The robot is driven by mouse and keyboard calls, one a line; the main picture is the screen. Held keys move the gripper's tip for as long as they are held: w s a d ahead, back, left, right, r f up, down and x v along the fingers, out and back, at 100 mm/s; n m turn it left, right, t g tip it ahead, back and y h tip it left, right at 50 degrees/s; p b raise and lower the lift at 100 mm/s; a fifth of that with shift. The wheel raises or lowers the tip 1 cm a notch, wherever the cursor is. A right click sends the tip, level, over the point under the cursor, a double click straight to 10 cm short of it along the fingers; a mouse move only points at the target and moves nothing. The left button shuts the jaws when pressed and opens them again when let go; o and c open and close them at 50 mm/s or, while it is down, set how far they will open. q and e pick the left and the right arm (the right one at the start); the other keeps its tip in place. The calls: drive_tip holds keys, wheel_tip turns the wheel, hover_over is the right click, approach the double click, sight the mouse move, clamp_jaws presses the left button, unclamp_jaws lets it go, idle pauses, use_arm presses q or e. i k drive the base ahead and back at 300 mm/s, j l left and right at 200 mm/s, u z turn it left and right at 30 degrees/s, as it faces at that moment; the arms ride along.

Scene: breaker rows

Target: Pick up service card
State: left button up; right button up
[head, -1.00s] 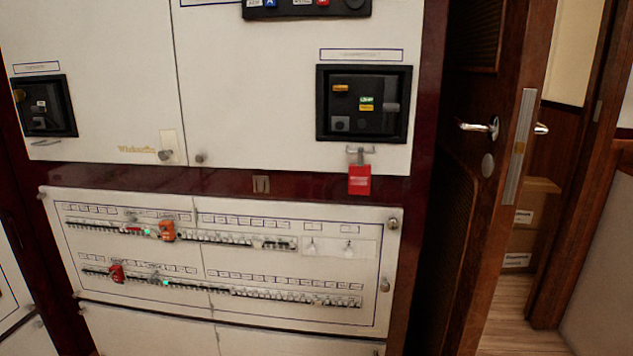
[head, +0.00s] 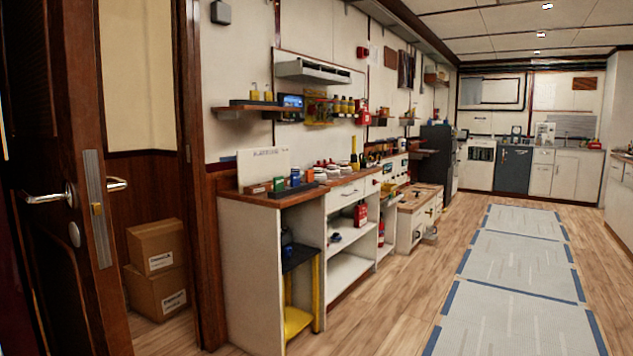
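I cannot make out a service card in the head view. A wooden workbench (head: 262,197) with white sides stands along the left wall, and small items sit on its top, too small to identify. A white board (head: 262,166) with unreadable print stands at the back of the bench top. Neither of my grippers is in view.
An open wooden door (head: 62,200) with a lever handle is close on the left. Cardboard boxes (head: 157,262) are stacked behind it. Grey mats (head: 515,265) with blue edges lie on the wooden floor at right. White cabinets (head: 555,172) stand at the far end.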

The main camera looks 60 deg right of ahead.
sight(310, 173)
drive_tip(key=i+l+z, duration=0.1)
drive_tip(key=z, duration=1.15)
drive_tip(key=k+z, duration=0.15)
drive_tip(key=z, duration=0.5)
drive_tip(key=i+l+z, duration=0.65)
drive_tip(key=i+z, duration=0.15)
drive_tip(key=i, duration=0.35)
drive_tip(key=i+z, duration=0.35)
drive_tip(key=i, duration=0.35)
drive_tip(key=i+u, duration=0.15)
drive_tip(key=i, duration=0.4)
drive_tip(key=i+l+u, duration=0.1)
drive_tip(key=i, duration=0.4)
drive_tip(key=i+l+u, duration=0.15)
drive_tip(key=i, duration=0.4)
drive_tip(key=i+l+u, duration=0.15)
drive_tip(key=i+u, duration=0.15)
drive_tip(key=u, duration=0.15)
drive_tip(key=i+l+u, duration=0.55)
drive_tip(key=u, duration=0.3)
drive_tip(key=i+l+u, duration=0.15)
drive_tip(key=l+u, duration=0.3)
drive_tip(key=i+l+u, duration=0.1)
drive_tip(key=l+u, duration=0.3)
